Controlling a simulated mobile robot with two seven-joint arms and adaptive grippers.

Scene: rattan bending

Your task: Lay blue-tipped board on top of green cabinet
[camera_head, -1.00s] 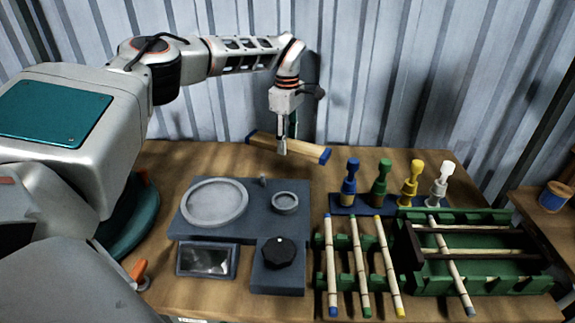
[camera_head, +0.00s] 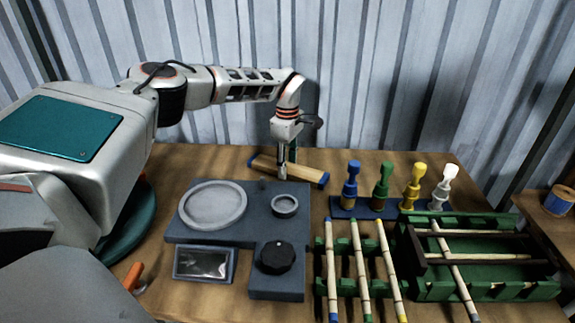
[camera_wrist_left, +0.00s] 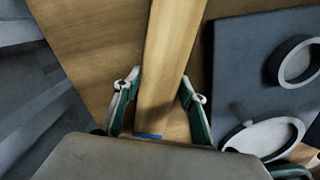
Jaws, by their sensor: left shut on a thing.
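The blue-tipped board (camera_head: 307,174) is a long wooden bar with blue ends, near the table's back edge. In the left wrist view the board (camera_wrist_left: 168,55) runs between the two fingers, with a blue band at its near end. My left gripper (camera_head: 284,168) points down and is shut on the board around its middle. I cannot tell whether the board touches the table. No green cabinet can be clearly made out; a green slatted frame (camera_head: 430,290) stands at the right front with dark bars and a pale stick across it. My right gripper is not in view.
A grey device with a round dish (camera_head: 213,205), a small ring (camera_head: 285,206) and a black knob (camera_head: 275,257) lies in front of the board. Coloured pegs (camera_head: 382,184) stand to its right. Tipped sticks (camera_head: 358,255) lie on a green rack. A corrugated wall is behind.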

